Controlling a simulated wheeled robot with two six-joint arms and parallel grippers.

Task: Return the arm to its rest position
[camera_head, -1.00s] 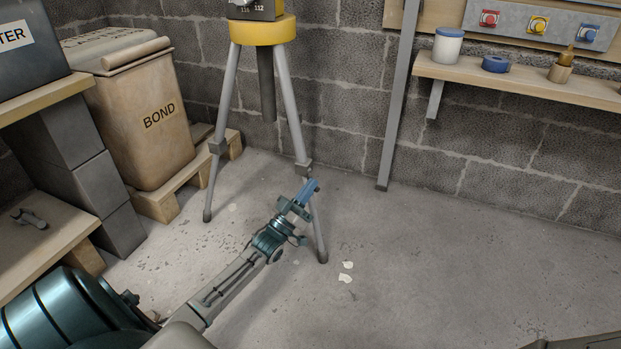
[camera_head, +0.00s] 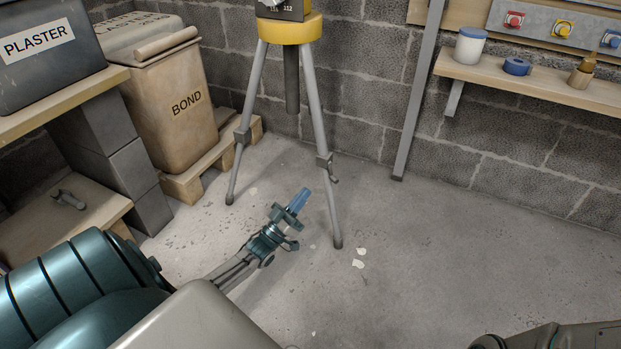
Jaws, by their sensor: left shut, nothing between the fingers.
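My left arm comes in from the lower left, and its left gripper (camera_head: 300,201) is at the middle of the view, with blue fingers shut and nothing between them. It points up and away over the concrete floor, in front of the tripod (camera_head: 318,130). I cannot tell the exact gap between the gripper and the tripod legs. Part of my right arm shows at the lower right edge; its gripper is not in view.
A bag marked BOND (camera_head: 178,115) stands on a pallet (camera_head: 187,188) at the left. A dark tub marked PLASTER (camera_head: 45,75) sits on a bench. A wall shelf (camera_head: 520,85) holds a white jar (camera_head: 470,47) and blue tape (camera_head: 516,67). The floor at right is clear.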

